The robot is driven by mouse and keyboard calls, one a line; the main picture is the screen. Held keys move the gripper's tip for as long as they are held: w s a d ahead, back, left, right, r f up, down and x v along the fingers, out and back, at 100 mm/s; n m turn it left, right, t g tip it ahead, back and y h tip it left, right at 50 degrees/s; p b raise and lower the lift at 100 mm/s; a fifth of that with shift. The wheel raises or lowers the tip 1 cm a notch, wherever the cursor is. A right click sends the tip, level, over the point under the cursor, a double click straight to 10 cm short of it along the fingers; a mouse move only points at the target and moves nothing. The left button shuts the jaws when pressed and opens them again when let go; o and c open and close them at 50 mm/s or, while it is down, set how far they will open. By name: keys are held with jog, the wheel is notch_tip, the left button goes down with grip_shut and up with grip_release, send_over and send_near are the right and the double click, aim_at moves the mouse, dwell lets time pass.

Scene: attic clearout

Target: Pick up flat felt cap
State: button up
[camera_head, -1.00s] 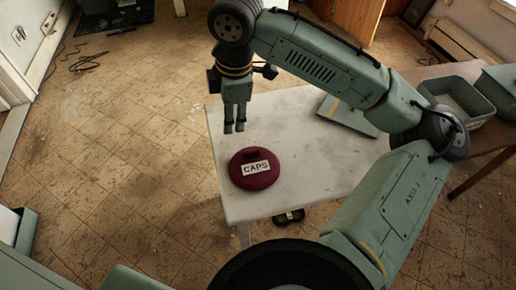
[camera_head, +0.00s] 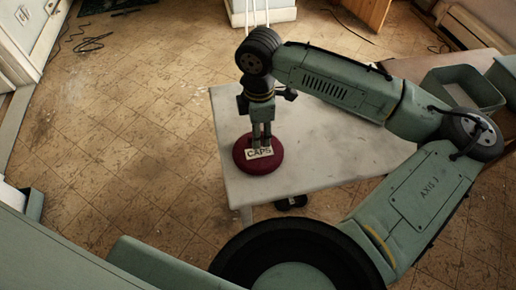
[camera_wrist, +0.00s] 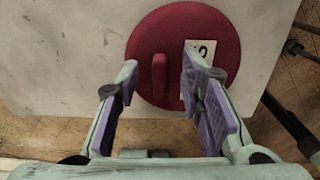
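The dark red, round felt cap (camera_head: 258,162) lies flat near the left front corner of the pale table. It carries a white label (camera_head: 259,153) reading CAPS and a raised ridge. My gripper (camera_head: 261,143) is right over the cap, fingers pointing down. In the wrist view the cap (camera_wrist: 205,28) lies beneath the fingers, and the ridge (camera_wrist: 159,78) stands between them. My gripper (camera_wrist: 160,66) is open there, with a gap on both sides of the ridge. The right finger hides part of the label. Whether the fingertips touch the cap's top is unclear.
The pale table (camera_head: 320,140) is bare around the cap, which is close to the table's left edge. A green bin (camera_head: 460,92) stands at the right. A dark object (camera_head: 291,202) shows below the front edge. Open tiled floor (camera_head: 130,130) lies to the left.

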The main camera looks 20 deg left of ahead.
jog(key=shift+f, duration=0.1)
grip_shut()
dwell(0.4)
